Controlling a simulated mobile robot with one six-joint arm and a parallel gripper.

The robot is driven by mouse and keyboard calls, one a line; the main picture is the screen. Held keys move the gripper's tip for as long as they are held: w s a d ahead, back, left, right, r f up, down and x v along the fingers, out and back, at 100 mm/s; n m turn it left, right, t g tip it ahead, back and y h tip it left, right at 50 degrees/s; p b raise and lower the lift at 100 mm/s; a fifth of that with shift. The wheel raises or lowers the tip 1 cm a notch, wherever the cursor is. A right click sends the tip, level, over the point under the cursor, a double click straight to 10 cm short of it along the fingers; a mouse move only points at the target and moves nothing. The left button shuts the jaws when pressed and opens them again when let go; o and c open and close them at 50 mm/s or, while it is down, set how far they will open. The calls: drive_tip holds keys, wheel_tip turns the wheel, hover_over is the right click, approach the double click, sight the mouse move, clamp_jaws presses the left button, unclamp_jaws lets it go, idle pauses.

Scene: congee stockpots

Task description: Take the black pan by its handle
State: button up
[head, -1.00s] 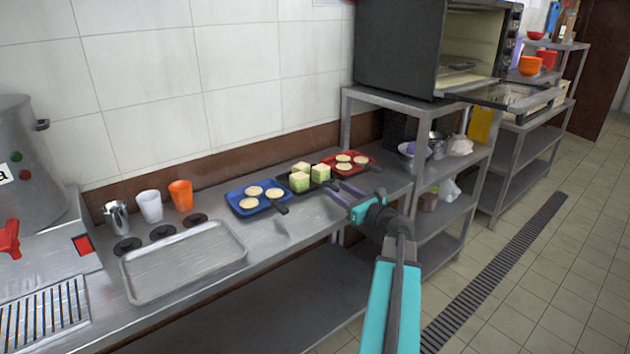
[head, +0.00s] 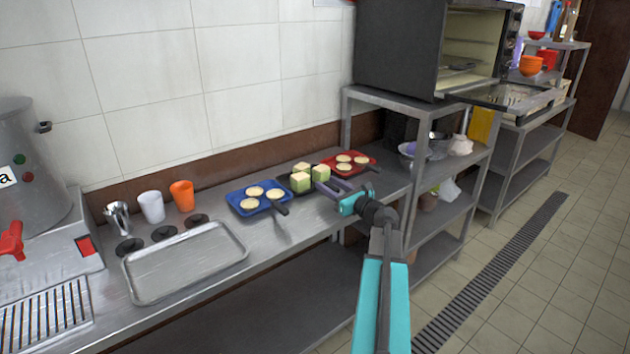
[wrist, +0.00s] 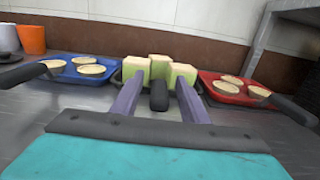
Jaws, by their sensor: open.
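The black pan (head: 285,183) sits on the steel counter between the blue and red pans and carries several pale green cubes (head: 300,182). In the wrist view the black pan's handle (wrist: 158,96) points toward me, between the two purple fingers of my gripper (wrist: 158,88). My gripper, also in the head view (head: 328,190), is open, with one finger on each side of the handle and a gap on both sides. The cubes and fingers hide most of the pan's body.
The blue pan (head: 236,196) with round cakes is on the left, and the red pan (head: 330,162) with similar cakes is on the right, both close by. A grey tray (head: 140,284), cups and a shelf unit (head: 385,98) stand further off. The counter's front edge is near.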

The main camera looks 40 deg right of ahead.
drive_tip(key=shift+w, duration=0.75)
clamp_jaws()
